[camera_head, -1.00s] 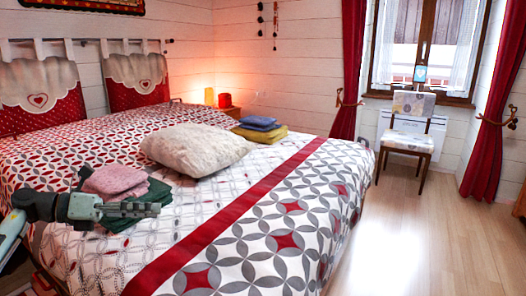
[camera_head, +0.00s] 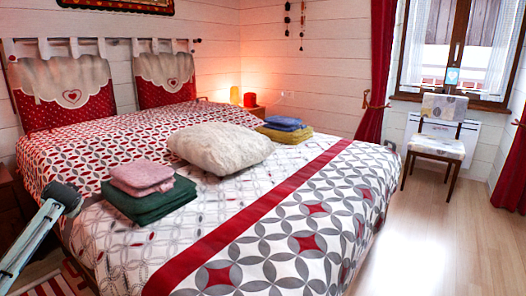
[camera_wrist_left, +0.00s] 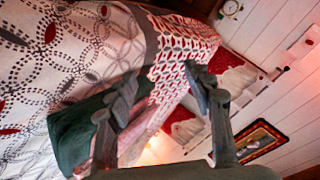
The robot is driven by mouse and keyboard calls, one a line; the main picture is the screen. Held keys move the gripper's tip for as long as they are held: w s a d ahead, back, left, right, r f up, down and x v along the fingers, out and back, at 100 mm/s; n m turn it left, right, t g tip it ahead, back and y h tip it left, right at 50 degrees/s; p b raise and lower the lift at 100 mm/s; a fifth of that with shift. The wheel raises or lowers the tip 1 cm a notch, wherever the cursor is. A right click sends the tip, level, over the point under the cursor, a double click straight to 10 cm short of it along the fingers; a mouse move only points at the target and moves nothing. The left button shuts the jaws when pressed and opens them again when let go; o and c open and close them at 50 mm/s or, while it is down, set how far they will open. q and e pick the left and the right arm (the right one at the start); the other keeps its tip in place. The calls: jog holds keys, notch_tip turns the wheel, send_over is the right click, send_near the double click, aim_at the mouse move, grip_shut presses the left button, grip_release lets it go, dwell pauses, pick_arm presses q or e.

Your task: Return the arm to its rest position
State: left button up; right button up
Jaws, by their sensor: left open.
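My left arm (camera_head: 45,220) comes in at the lower left of the head view, beside the bed and away from the towels. The folded pink towels (camera_head: 141,176) lie on the folded green towels (camera_head: 150,204) on the bed. The green cloth also shows behind one finger in the left wrist view (camera_wrist_left: 70,135). My right gripper is not in view.
The bed (camera_head: 255,230) fills the middle, with a cream pillow (camera_head: 220,148) and a stack of blue (camera_head: 285,123) and yellow towels (camera_head: 284,135). A chair (camera_head: 437,140) stands by the window. The wooden floor (camera_head: 440,240) at the right is clear.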

pick_arm(q)
jog(key=s+d+f+m+g+h, duration=0.1)
jog(key=s+d+f, duration=0.3)
jog(key=d+f, duration=0.3)
jog(key=s+d+f+h, duration=0.2)
jog(key=s+d+f, duration=0.2)
jog(key=d+f, duration=0.3)
jog(key=s+d+f+m+g+h, duration=0.1)
jog(key=s+d+f, duration=0.35)
jog(key=f, duration=0.45)
jog(key=s+d+f+g+h, duration=0.1)
jog(key=s+d+f+h, duration=0.1)
jog(key=s+d+f, duration=0.3)
jog(key=s+d+f+g+h, duration=0.1)
jog(key=s+d+f, duration=0.3)
jog(key=s+d, duration=0.8)
jog(key=s+h, duration=0.1)
jog(key=s, duration=0.5)
jog(key=shift+s+d+f+g, duration=0.3)
jog(key=shift+s+d+f, duration=0.05)
jog(key=shift+d+f, duration=0.05)
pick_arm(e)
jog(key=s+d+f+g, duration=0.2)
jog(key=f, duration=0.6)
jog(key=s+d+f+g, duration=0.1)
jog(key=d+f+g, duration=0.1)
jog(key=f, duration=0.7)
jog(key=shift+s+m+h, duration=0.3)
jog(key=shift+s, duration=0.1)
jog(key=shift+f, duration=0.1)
